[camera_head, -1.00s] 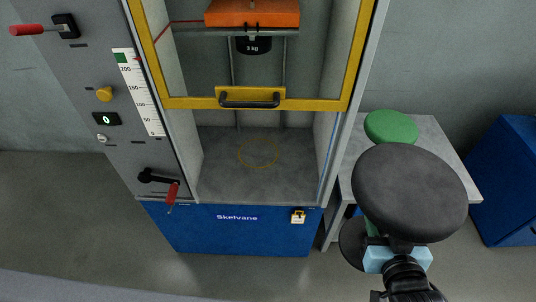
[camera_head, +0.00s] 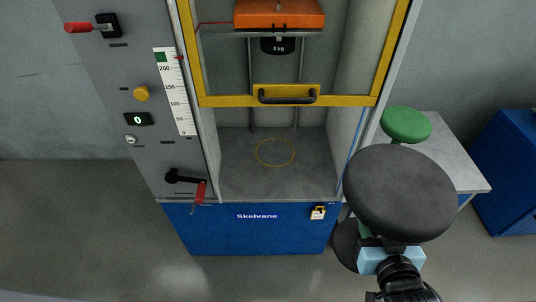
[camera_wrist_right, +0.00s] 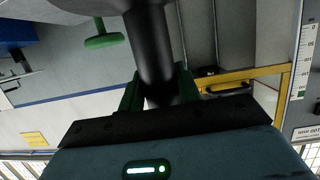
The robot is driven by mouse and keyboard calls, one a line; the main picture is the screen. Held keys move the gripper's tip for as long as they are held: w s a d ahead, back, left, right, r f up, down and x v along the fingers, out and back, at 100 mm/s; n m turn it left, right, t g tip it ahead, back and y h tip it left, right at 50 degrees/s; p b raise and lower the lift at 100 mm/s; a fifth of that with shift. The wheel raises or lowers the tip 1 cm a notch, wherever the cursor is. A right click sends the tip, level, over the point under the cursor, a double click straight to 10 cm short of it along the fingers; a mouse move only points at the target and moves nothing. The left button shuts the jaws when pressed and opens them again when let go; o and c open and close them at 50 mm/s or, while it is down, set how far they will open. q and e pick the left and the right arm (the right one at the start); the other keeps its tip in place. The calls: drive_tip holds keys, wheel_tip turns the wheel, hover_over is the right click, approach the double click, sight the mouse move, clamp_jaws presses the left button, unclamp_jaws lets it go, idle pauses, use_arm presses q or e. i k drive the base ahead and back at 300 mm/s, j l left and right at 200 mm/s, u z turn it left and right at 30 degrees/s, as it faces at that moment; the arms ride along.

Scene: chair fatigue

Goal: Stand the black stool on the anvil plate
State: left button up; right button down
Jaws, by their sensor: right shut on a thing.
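The black stool (camera_head: 400,190) is held upright in front of the side table, to the right of the test machine. Its round dark seat faces up and its round base shows partly at the lower left of the seat. My right gripper (camera_head: 391,258) is shut on the stool's column below the seat. In the right wrist view the black column (camera_wrist_right: 152,50) stands between the green fingers of the gripper (camera_wrist_right: 160,92). The anvil plate (camera_head: 270,175) is the grey floor of the machine's bay, marked with a yellow ring, and is bare. My left gripper is out of view.
The yellow-framed guard (camera_head: 285,97) is raised above the bay opening. An orange weight block (camera_head: 279,15) and a black weight (camera_head: 279,46) hang above the plate. A green stool (camera_head: 406,124) stands on the side table (camera_head: 450,155). A red-handled crank (camera_head: 200,192) juts out at left.

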sight(276, 156)
drive_tip(key=k+j, duration=0.1)
drive_tip(key=j, duration=0.4)
drive_tip(key=i+j, duration=0.2)
drive_tip(key=i, duration=0.3)
drive_tip(key=i+j, duration=0.15)
drive_tip(key=i, duration=0.3)
